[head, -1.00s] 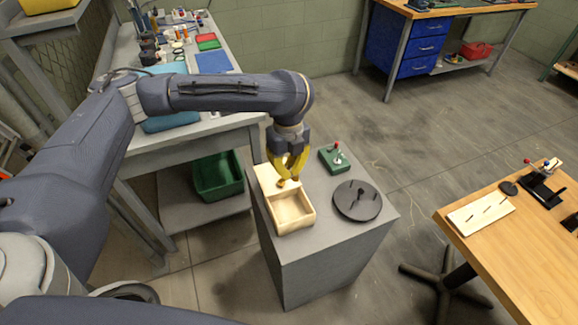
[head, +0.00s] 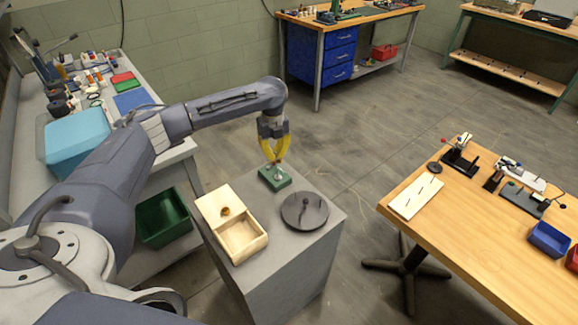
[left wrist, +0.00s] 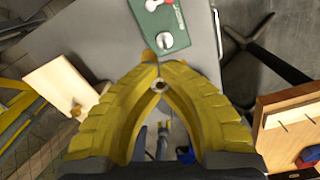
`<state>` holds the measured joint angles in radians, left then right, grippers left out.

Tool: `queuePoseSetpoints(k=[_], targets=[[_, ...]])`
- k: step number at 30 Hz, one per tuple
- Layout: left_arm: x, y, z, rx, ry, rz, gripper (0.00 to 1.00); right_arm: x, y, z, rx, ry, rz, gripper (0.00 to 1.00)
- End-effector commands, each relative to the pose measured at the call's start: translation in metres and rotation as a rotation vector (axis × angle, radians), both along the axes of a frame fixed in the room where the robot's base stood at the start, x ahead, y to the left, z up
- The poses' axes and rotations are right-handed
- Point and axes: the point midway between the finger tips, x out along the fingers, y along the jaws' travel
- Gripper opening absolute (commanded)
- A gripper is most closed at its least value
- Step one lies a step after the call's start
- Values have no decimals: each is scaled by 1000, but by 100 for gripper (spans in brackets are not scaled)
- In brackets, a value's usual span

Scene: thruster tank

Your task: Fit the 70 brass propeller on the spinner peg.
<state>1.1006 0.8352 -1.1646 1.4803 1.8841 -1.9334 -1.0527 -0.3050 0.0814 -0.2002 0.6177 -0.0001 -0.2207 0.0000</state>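My left gripper (head: 275,158) points down just above the green block (head: 276,179) on the grey pedestal. Its yellow fingers are closed together. In the left wrist view a small brass piece with a round hole (left wrist: 160,86) sits between the fingers (left wrist: 158,66); it looks like a propeller, mostly hidden by them. The green block (left wrist: 172,12) carries a pale round peg or knob (left wrist: 163,40) close to the fingertips and a red-tipped part. Another brass piece (head: 225,211) lies on the wooden box's flat end. The size marks are too small to read. My right gripper is not in view.
The open wooden box (head: 262,244) and a black disc with pegs (head: 318,211) stand on the pedestal (head: 262,283) beside the green block. A wooden table (head: 470,245) with small fixtures is at right. A grey bench with a teal box (head: 78,138) is at left.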

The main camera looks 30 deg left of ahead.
Motion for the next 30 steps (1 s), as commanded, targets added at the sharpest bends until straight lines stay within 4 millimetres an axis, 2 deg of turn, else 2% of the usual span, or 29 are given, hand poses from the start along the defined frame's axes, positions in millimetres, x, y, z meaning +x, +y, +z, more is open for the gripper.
queuePoseSetpoints(k=[4,14,30], targets=[[5,10,-1,0,0,-83,0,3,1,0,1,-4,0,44],[5,9,-3,0,0,-182,0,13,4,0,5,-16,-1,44],[5,8,-35,0,0,-180,0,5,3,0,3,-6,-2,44]])
